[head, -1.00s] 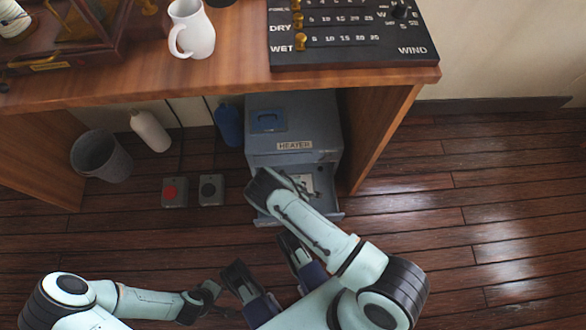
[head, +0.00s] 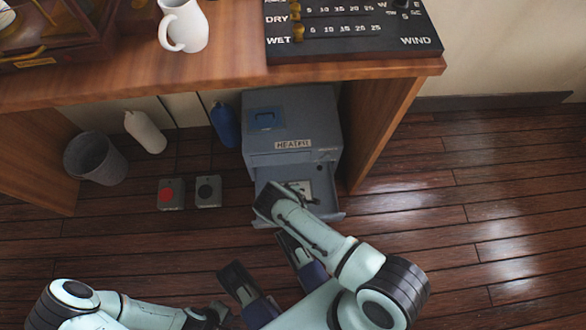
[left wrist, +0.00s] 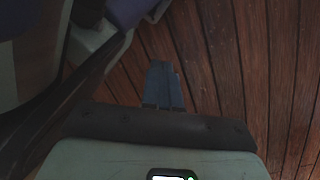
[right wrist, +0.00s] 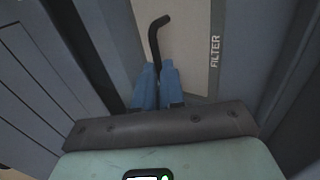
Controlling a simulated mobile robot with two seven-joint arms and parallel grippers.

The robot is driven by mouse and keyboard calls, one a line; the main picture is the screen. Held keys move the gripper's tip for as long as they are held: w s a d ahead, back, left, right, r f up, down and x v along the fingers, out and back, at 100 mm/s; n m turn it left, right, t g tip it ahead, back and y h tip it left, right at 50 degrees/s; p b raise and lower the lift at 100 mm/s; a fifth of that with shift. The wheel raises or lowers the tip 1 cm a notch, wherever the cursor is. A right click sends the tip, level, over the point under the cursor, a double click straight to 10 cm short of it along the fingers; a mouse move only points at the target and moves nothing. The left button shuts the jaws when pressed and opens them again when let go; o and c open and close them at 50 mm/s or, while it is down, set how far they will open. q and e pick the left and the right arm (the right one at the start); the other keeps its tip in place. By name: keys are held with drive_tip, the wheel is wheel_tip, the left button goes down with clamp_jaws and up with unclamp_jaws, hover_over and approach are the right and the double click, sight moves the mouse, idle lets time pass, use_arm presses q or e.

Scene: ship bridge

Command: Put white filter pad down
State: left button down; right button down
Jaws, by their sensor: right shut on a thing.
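The pale filter pad (right wrist: 185,45) lies flat inside the blue-grey surround in the right wrist view, beside the word FILTER. In the head view part of it shows (head: 302,187) in the open drawer (head: 326,205) of the grey heater box (head: 293,145). My right gripper (right wrist: 158,72) is over the drawer, with its blue fingers shut on the pad's bent black handle. Its fingertips are hidden in the head view. I cannot tell whether the pad touches the drawer floor. My left gripper (left wrist: 164,70) is shut and empty above the wooden floor, at the bottom of the head view (head: 212,314).
A wooden desk (head: 225,65) overhangs the heater, with its right side panel close by. A grey bin (head: 95,158), a white bottle (head: 146,131), a blue bottle (head: 225,124) and two switch boxes (head: 171,194) stand left. The floor at right is clear.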

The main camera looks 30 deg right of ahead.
drive_tip(key=c, duration=1.2)
unclamp_jaws()
drive_tip(key=shift+c, duration=0.2)
